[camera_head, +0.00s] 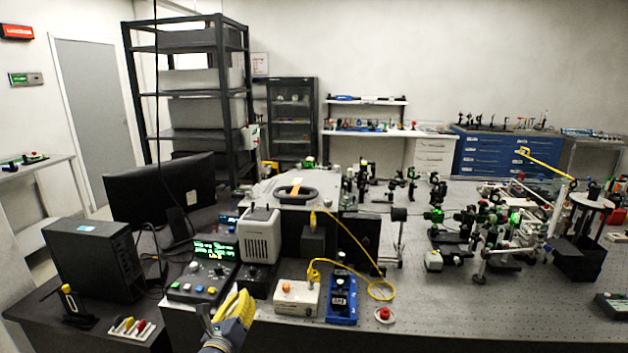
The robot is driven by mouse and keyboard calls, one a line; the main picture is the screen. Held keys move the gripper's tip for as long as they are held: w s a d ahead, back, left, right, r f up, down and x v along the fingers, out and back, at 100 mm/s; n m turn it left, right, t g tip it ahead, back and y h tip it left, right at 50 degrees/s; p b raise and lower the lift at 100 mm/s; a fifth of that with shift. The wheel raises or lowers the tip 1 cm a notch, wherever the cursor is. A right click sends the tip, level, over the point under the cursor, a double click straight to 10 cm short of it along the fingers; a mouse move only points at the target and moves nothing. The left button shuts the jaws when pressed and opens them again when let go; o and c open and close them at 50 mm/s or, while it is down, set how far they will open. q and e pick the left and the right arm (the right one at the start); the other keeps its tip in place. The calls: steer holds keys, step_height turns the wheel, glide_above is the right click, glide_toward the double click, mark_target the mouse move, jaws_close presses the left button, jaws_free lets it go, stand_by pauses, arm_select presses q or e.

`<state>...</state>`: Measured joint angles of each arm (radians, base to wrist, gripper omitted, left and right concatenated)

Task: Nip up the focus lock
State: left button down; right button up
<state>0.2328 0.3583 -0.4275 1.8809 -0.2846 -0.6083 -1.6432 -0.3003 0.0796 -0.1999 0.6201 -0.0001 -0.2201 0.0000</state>
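My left gripper (222,318) comes in at the bottom edge, left of the middle, with yellow and grey parts showing. It is in front of the bench, just right of the control box (202,274) with a lit green display and coloured buttons. It is small and seen from behind, so I cannot tell whether its fingers are apart or hold anything. I cannot pick out the focus lock for certain at this size. A white box (297,298) with an orange knob and a blue-based device (341,298) stand right of the gripper. My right gripper is not in view.
A grey-white unit (259,236) stands behind the control box. A yellow cable (380,287) loops across the bench. A red button (384,314) sits near the front edge.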

mark_target(249, 286)
arm_select(q)
steer(key=shift+s+a, duration=0.25)
steer(key=shift+s, duration=0.8)
steer(key=c, duration=2.1)
jaws_free()
jaws_close()
steer(key=shift+w+d+f+m, duration=0.1)
steer(key=shift+w+d+m, duration=0.05)
steer(key=shift+w+m, duration=1.35)
steer(key=shift+w+d+f+m, duration=0.1)
steer(key=shift+w+d+m, duration=0.05)
steer(key=shift+w+m, duration=1.35)
steer(key=shift+f, duration=0.25)
